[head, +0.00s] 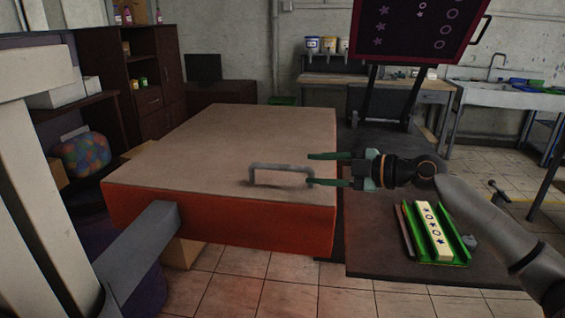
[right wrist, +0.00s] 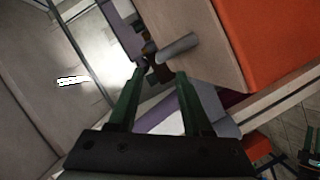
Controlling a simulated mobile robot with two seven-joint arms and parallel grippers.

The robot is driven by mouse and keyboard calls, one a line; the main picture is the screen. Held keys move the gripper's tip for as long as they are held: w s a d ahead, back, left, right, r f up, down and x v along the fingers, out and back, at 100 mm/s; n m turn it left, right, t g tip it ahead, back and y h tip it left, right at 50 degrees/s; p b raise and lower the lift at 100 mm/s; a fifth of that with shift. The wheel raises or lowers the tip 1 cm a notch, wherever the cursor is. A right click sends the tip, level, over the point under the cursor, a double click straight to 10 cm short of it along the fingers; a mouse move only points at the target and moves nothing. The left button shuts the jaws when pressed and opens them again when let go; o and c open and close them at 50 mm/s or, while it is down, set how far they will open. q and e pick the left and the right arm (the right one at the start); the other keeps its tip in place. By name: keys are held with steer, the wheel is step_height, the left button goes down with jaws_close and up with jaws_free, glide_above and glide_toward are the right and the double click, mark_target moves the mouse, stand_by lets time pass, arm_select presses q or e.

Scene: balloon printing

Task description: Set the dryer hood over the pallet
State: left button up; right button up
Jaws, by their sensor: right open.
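The dryer hood (head: 220,145) is a large box with a tan top and orange-red sides, left of centre in the head view. A grey bar handle (head: 282,167) stands on its top near the front right. My right gripper (head: 312,169) is open and empty, its fingertips at the handle's right end; contact is unclear. In the right wrist view, the open fingers (right wrist: 160,73) point toward the grey handle (right wrist: 178,47), with the hood's orange side (right wrist: 280,40) at upper right. I cannot clearly make out the pallet. My left gripper is not in view.
A green tray (head: 460,252) with a patterned white strip lies on a dark surface (head: 375,240) at right. A raised dark screen (head: 410,30) with stars and circles stands behind. A grey beam (head: 140,250) meets the hood's front left. Tiled floor (head: 230,290) lies in front.

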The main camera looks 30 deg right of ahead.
mark_target(290, 167)
steer(key=p+x, duration=0.3)
steer(key=x, duration=0.5)
steer(key=shift+r, duration=0.1)
steer(key=shift+w+a+f, duration=0.2)
steer(key=shift+w+a, duration=0.05)
steer(key=shift+w, duration=0.15)
jaws_close()
stand_by(0.9)
